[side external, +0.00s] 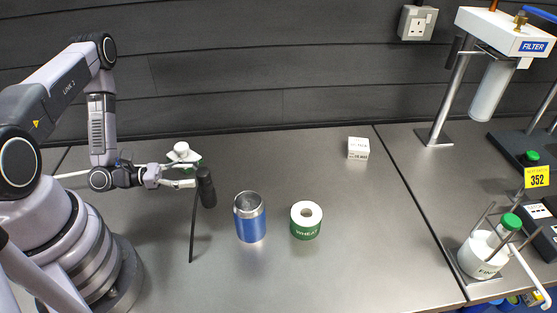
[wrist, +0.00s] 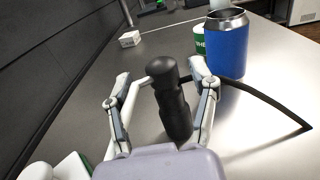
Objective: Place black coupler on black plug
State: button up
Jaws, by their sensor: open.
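A black ridged cylinder (side external: 206,187) with a rounded, necked top stands on the bench. A thin black rod or hose (side external: 193,228) runs from near it towards the front; in the wrist view it curves away to the right (wrist: 265,97). I cannot tell whether the cylinder is the coupler, the plug, or both joined. My gripper (side external: 192,177) is open and low beside the cylinder. In the wrist view, the fingers lie on either side of the cylinder (wrist: 173,108); contact is unclear. No separate second black piece can be made out.
A blue can (side external: 249,218) and a green-and-white roll (side external: 305,221) stand right of the gripper. A small white box (side external: 358,148) lies farther back. A white-and-green object (side external: 182,152) sits just behind the gripper. The filter stand (side external: 434,136) and white pot (side external: 482,257) are far right.

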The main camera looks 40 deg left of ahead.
jog(key=v, duration=0.4)
jog(key=s+d+r+m+g+y, duration=0.1)
jog(key=s+r+m+g+y, duration=0.1)
jog(key=r+m, duration=0.7)
jog(key=s+d+r+m+g+y, duration=0.1)
jog(key=s+r+m+y, duration=0.3)
jog(key=r+m, duration=0.5)
jog(key=s+r+m+g+y, duration=0.4)
jog(key=r+m, duration=0.5)
jog(key=r, duration=0.5)
jog(key=shift+d+r+y, duration=0.25)
jog(key=shift+d+y, duration=0.15)
jog(key=shift+y, duration=1)
jog(key=shift+s, duration=0.15)
